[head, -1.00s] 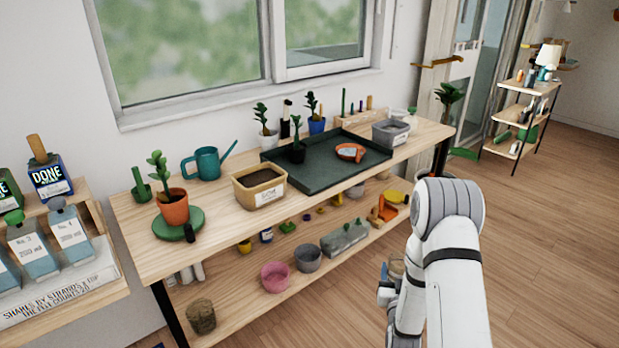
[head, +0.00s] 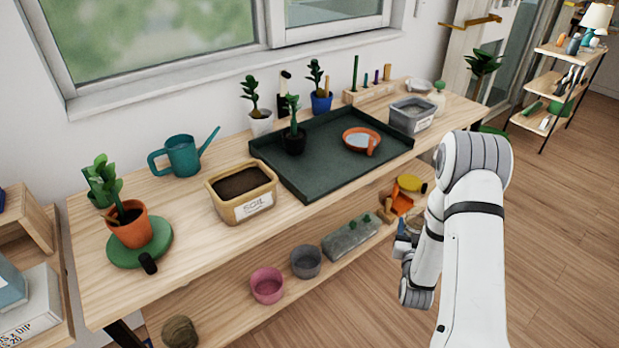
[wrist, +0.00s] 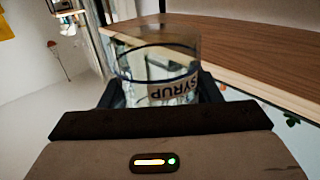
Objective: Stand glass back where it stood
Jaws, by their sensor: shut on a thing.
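A clear glass (wrist: 150,66) with a dark rim line stands between the fingers of my gripper (wrist: 160,90) in the wrist view. My gripper is shut on it. Upside-down lettering reading SYRUP shows at the glass; I cannot tell whether it is on the glass or behind it. In the head view my gripper (head: 406,238) is beside the front right of the wooden bench, mostly hidden by my own arm. The glass cannot be made out clearly there. No marked spot for the glass is recognisable.
A shelf rack (head: 572,57) stands far right. Floor is open at right.

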